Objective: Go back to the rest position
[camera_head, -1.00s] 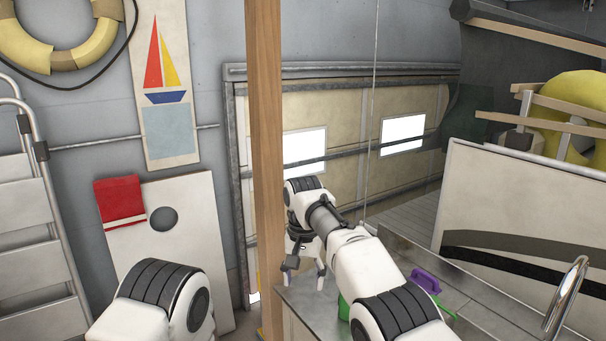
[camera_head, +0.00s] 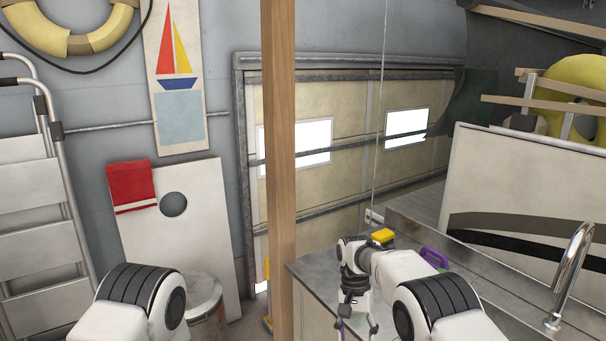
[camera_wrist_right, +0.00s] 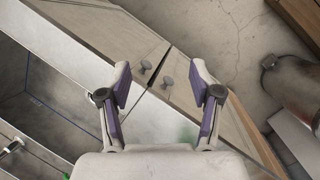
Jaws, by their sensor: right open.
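My right gripper (camera_head: 357,326) hangs pointing down at the front edge of the grey counter (camera_head: 312,268), low in the head view. In the right wrist view its two fingers (camera_wrist_right: 163,88) stand wide apart with nothing between them. Beyond the fingers are cabinet doors (camera_wrist_right: 100,30) with two round knobs. My left arm shows only as a white and black link at the lower left of the head view. Its gripper is out of the picture.
A wooden post (camera_head: 281,170) stands left of my right arm. A yellow block (camera_head: 383,236) and a purple object (camera_head: 434,258) are on the counter behind the arm. A chrome faucet (camera_head: 571,275) rises at right. A metal bin (camera_head: 207,312) stands on the floor.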

